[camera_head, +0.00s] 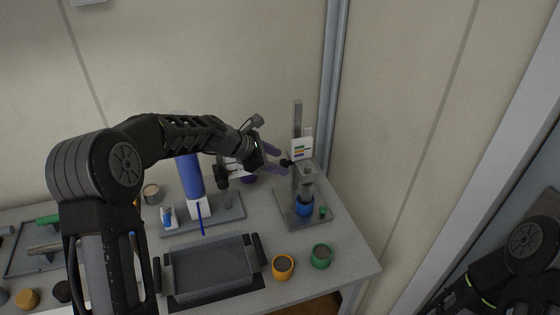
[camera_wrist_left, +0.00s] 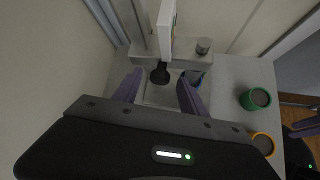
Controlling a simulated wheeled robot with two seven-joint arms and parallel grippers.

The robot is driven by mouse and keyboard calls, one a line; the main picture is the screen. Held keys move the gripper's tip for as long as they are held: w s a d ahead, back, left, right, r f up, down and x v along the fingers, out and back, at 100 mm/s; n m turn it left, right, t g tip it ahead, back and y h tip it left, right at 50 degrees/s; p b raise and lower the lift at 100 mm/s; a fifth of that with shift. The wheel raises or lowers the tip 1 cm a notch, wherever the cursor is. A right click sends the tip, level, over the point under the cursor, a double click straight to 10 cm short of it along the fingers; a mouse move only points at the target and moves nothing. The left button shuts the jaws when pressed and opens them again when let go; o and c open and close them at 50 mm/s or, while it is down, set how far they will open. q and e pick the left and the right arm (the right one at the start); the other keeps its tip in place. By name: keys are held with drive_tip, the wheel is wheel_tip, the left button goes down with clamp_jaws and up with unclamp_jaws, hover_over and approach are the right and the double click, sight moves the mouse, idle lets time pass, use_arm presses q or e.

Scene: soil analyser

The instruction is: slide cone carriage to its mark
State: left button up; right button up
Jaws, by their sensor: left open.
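The cone carriage (camera_head: 302,148) is a white block with coloured stripes on a grey upright post (camera_head: 297,118) at the right of the table. A black knob (camera_head: 287,162) sticks out from its left side. In the left wrist view the white carriage (camera_wrist_left: 167,22) is at top centre, with the knob (camera_wrist_left: 160,73) below it. My left gripper (camera_head: 271,159) is open, its purple fingers (camera_wrist_left: 159,92) apart on either side of the knob's line. I cannot tell whether they touch it. I cannot make out the mark.
A blue cup (camera_head: 304,208) stands on the base below the carriage. Green (camera_head: 321,256) and orange (camera_head: 283,266) cups stand near the table's front right. A grey tray (camera_head: 212,290) lies at front centre. A blue cylinder (camera_head: 189,176) stands behind it.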

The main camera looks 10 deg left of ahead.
use_arm(q)
drive_tip(key=shift+x, duration=0.75)
clamp_jaws()
idle(0.9)
